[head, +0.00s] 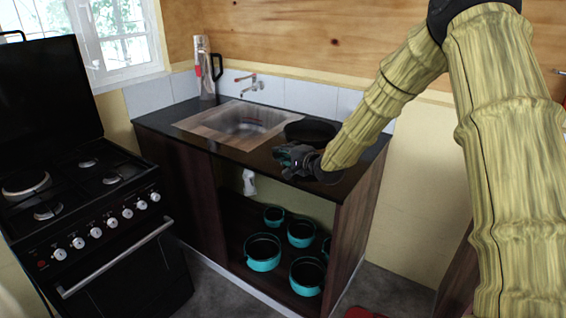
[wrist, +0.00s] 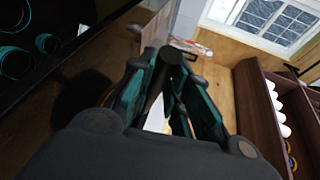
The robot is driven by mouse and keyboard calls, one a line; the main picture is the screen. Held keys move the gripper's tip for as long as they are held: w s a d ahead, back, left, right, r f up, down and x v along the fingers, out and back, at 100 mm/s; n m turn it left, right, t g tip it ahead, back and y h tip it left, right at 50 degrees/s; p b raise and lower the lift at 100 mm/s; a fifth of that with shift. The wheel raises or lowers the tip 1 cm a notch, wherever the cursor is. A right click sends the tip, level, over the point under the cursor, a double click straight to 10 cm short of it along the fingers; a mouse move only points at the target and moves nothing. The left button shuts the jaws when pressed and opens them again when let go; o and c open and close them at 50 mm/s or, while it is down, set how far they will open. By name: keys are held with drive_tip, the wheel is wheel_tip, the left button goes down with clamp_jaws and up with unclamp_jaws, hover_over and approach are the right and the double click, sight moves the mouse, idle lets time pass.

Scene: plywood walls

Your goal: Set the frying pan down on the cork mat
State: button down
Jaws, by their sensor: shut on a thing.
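The dark, round frying pan (head: 311,130) shows in the head view at the right end of the black counter, just behind my gripper (head: 293,157). In the wrist view, my gripper (wrist: 172,105) has its teal-lined fingers closed around a dark rod with a round end, which looks like the pan's handle (wrist: 172,56). I cannot tell whether the pan touches the counter or is held slightly above it. My arm hides part of the counter beside the pan. I cannot make out the cork mat in either view.
The black counter (head: 268,163) holds a sink (head: 243,122) with a tap (head: 250,83) and a flask (head: 206,72) in the back corner. Several teal pots (head: 262,253) stand on the open shelf below. A gas stove (head: 85,190) stands at the left.

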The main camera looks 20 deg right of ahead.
wheel_tip(320, 180, down, 3)
drive_tip(key=shift+f+p, duration=0.1)
drive_tip(key=shift+p, duration=0.2)
drive_tip(key=c, duration=1.4)
unclamp_jaws()
drive_tip(key=shift+s+f, duration=0.1)
drive_tip(key=shift+o, duration=0.2)
drive_tip(key=b+v, duration=0.1)
drive_tip(key=v, duration=1.1)
drive_tip(key=shift+b, duration=0.3)
